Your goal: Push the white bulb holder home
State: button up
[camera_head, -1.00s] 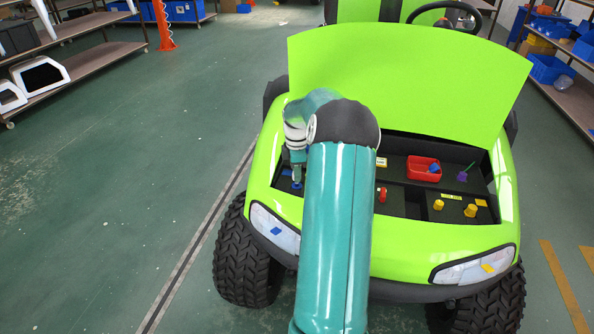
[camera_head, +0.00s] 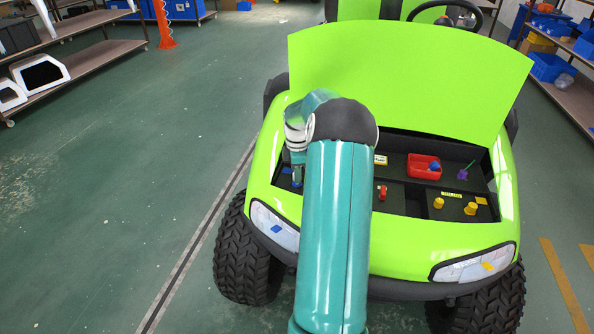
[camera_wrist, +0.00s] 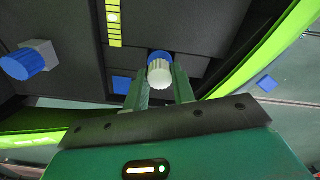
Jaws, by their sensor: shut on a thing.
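The white bulb holder (camera_wrist: 160,75), a ribbed white piece, sits between the fingertips of my gripper (camera_wrist: 161,83) in the wrist view. My gripper is shut on it. A blue round part (camera_wrist: 160,56) lies directly beyond the white piece, in line with it. I cannot tell whether the two touch or how deep the holder sits. In the head view my gripper (camera_head: 297,172) points down into the left end of the cart's open front bay. A bit of blue (camera_head: 297,184) shows at its tip, and the holder is hidden there.
A grey block with a blue ribbed knob (camera_wrist: 25,62) is left in the wrist view. The bay also holds a red tray (camera_head: 424,172), a red part (camera_head: 382,192), yellow knobs (camera_head: 438,204) and a purple part (camera_head: 462,174). The raised green hood (camera_head: 410,80) stands behind.

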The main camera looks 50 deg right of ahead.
jog(key=shift+f, duration=0.25)
jog(key=shift+f, duration=0.35)
jog(key=shift+f, duration=0.25)
jog(key=o, duration=1.1)
jog(key=shift+c, duration=0.2)
notch_tip(320, 180, up, 14)
